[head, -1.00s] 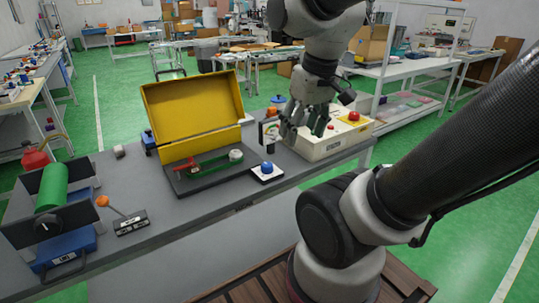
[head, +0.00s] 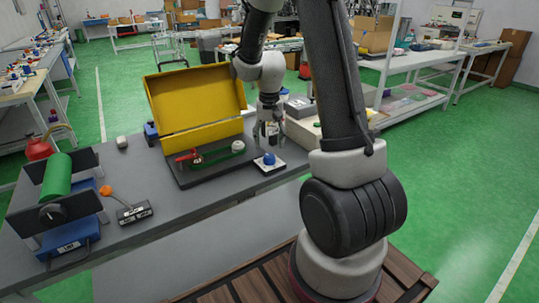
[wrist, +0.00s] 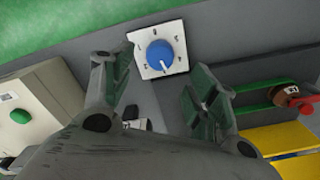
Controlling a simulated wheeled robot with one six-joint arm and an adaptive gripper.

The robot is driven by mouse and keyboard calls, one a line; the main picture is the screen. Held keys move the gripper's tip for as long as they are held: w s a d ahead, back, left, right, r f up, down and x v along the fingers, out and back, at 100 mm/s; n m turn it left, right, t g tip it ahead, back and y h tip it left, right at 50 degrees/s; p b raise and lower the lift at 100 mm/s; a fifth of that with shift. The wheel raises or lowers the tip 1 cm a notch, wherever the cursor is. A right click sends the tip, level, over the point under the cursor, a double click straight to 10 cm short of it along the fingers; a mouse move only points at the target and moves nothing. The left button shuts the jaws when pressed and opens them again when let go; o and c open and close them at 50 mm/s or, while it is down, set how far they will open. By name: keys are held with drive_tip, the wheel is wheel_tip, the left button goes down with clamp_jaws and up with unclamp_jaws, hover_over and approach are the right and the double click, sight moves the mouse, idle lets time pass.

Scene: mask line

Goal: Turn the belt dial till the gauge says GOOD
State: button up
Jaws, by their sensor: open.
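The belt dial is a blue knob (head: 269,159) with a white pointer line on a square white plate (wrist: 178,65). It sits at the bench's front edge, right of the belt unit. In the wrist view the blue knob (wrist: 159,53) lies just beyond and between the fingertips. My gripper (head: 268,138) is open and empty, pointing down close above the dial, apart from it as far as I can see. The green belt (head: 222,156) shows on its black base beside a red handle (head: 187,156). The gauge is hidden behind my gripper in the head view, so its reading cannot be seen.
A raised yellow cover (head: 197,105) stands behind the belt. A cream box with a green button (wrist: 20,116) stands on the other side of the dial. A green roller (head: 57,175) and a black box with an orange-knobbed lever (head: 134,213) are at the left.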

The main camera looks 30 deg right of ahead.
sight(269, 155)
wheel_tip(269, 155, down, 6)
drive_tip(key=shift+f, duration=0.1)
drive_tip(key=c, duration=1.1)
